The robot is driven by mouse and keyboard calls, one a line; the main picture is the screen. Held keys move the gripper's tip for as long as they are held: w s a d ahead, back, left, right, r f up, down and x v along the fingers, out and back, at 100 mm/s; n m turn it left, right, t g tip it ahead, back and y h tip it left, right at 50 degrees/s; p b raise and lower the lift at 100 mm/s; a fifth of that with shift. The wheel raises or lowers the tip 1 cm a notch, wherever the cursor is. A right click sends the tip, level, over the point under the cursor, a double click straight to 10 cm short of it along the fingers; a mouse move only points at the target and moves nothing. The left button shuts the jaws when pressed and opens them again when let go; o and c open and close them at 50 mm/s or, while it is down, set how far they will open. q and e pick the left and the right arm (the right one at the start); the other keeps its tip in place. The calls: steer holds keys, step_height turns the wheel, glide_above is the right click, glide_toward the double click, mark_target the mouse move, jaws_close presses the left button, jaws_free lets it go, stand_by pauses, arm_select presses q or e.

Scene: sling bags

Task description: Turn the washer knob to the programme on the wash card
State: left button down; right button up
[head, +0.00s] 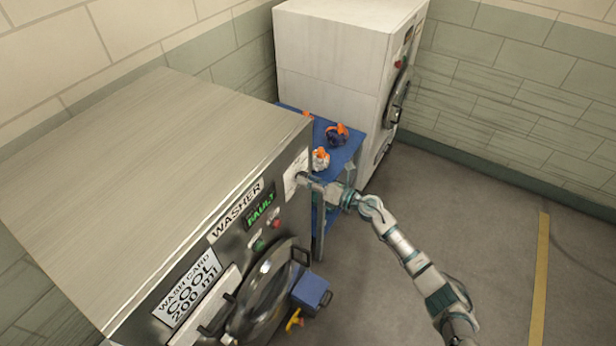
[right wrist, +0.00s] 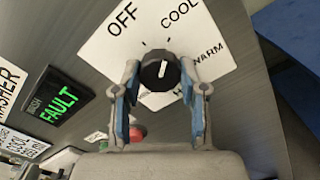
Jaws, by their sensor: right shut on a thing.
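The black washer knob (right wrist: 160,66) sits on a white dial plate (right wrist: 110,48) marked OFF, COOL, WARM and a partly hidden label. Its white pointer line points up in the right wrist view, roughly at the tick below COOL. My right gripper (right wrist: 161,88) is shut on the knob, one finger on each side. In the head view the right gripper (head: 303,181) meets the washer front (head: 232,215) at its far end, hiding the knob. The wash card (head: 187,290) reads COOL 200 ml. My left gripper is not in view.
The washer display (head: 260,210) shows FAULT in green. A red button (right wrist: 137,133) is near the knob. The round washer door (head: 265,290) and a blue box (head: 311,290) are below. A blue table (head: 345,155) with orange-topped items and a white machine (head: 335,50) stand behind.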

steer(key=shift+w+d+r+m+p, duration=0.15)
steer(key=shift+r+m+p, duration=0.15)
steer(key=shift+m, duration=0.4)
steer(key=shift+f, duration=0.1)
steer(key=o, duration=1)
steer(key=shift+o, duration=0.7)
steer(key=shift+w+f, duration=0.15)
steer(key=shift+f, duration=0.1)
steer(key=v, duration=1.2)
steer(key=shift+w+f, duration=0.1)
